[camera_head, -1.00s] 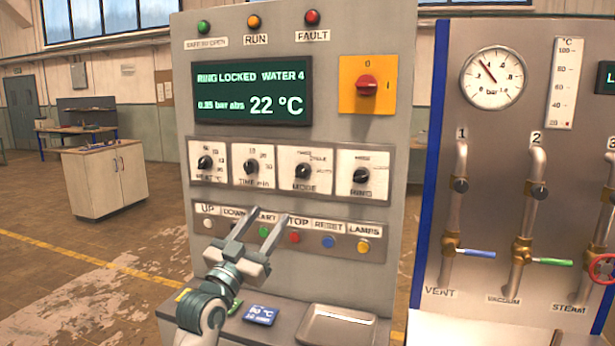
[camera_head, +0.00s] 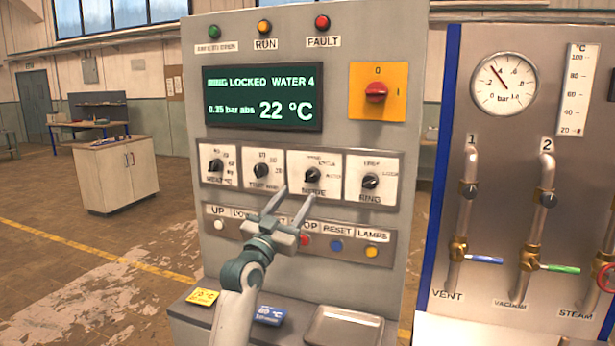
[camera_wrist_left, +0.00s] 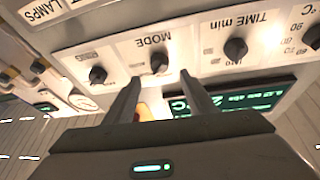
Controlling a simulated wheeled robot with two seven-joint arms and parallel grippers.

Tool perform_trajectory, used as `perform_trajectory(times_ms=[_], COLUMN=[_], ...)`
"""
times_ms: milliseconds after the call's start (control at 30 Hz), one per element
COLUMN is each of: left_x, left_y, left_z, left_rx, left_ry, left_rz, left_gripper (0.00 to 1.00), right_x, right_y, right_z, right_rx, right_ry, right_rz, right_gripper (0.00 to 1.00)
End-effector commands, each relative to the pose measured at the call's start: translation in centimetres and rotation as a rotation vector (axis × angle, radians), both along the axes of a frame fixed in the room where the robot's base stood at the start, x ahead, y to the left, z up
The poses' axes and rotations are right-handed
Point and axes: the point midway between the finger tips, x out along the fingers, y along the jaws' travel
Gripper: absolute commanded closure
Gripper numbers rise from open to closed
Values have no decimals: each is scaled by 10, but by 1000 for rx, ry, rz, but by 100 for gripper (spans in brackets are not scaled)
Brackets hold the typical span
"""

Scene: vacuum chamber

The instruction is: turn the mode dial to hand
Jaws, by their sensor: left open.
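The mode dial (camera_head: 312,175) is a black knob on a white plate, third in the row of dials on the grey cabinet. My left gripper (camera_head: 291,198) is open and empty, its two fingers pointing up at the panel just below and left of the mode dial. In the left wrist view the mode dial (camera_wrist_left: 158,62) appears beyond and between the two open fingertips (camera_wrist_left: 160,78), apart from them. The setting words round the dial are too small to read surely. My right gripper is not in view.
The time dial (camera_head: 262,171) and ring dial (camera_head: 370,181) flank the mode dial. A button row, with a blue button (camera_head: 336,246), lies below. A display (camera_head: 262,97) and red switch (camera_head: 376,92) are above. A metal tray (camera_head: 343,328) sits on the ledge.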

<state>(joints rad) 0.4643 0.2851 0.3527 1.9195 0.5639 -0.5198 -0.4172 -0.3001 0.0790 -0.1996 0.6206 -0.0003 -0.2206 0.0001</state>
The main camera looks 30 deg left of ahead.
Motion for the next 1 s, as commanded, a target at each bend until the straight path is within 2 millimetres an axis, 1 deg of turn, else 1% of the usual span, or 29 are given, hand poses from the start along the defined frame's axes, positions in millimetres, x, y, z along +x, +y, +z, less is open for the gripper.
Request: perform_trajectory(times_ms=[33, 200, 400, 600, 900, 933, 967, 1000], left_x=[9, 37, 60, 70, 71, 71, 71, 71], left_y=[1, 4, 7, 8, 8, 8, 8, 8], left_z=[8, 18, 27, 29, 29, 29, 29, 29], left_rx=[-3, -2, -2, -1, -1, -1, -1, -1], left_ry=[0, 1, 1, 1, 1, 1, 1, 1], left_rz=[0, -1, -1, 0, 0, 0, 0, 0], left_gripper=[50, 50, 50, 50, 50, 55, 62, 71], right_x=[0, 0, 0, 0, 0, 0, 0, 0], right_y=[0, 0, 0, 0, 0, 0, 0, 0], right_z=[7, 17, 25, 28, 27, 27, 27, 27], right_rx=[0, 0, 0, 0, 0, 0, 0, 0], right_ry=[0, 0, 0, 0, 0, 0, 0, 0], right_rz=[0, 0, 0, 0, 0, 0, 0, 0], right_gripper=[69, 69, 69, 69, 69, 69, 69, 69])
